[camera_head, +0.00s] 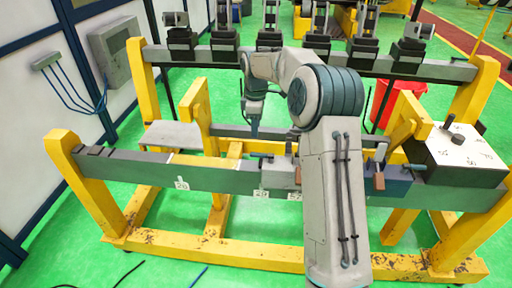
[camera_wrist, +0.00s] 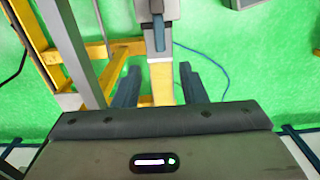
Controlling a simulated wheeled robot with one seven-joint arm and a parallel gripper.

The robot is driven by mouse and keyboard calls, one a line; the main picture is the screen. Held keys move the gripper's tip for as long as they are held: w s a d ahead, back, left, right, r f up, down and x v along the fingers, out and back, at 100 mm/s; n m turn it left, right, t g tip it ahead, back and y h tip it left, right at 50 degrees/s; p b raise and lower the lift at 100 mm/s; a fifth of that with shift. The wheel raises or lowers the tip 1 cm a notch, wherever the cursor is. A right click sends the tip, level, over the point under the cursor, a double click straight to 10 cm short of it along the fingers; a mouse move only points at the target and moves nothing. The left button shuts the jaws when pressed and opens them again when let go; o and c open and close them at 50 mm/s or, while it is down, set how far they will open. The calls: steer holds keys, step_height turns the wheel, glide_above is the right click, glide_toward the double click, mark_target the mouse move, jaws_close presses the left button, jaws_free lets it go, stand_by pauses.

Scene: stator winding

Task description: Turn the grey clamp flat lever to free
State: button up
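A grey clamp block (camera_head: 284,174) sits on the long front beam in the head view. A short dark flat lever (camera_head: 262,155) sticks out from its left side. In the wrist view a dark blue-grey flat lever (camera_wrist: 158,33) shows at the top centre, against a grey body; it looks like the same lever. My gripper (camera_head: 253,134) points down behind and above the beam, near the lever. In the wrist view my gripper (camera_wrist: 160,68) has its two dark fingers well apart with nothing between them. The lever lies beyond the fingertips, apparently untouched.
The front beam (camera_head: 225,180) rests on a yellow frame (camera_head: 200,250). Another clamp with a brown part (camera_head: 379,181) and a white-topped block (camera_head: 460,150) stand to the right. A rear beam carries several dark-based fixtures. A red bin (camera_head: 405,92) stands behind.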

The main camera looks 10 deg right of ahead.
mark_target(256, 153)
step_height(256, 153, down, 11)
steer(key=shift+r+p, duration=0.1)
steer(key=shift+p, duration=0.6)
jaws_close()
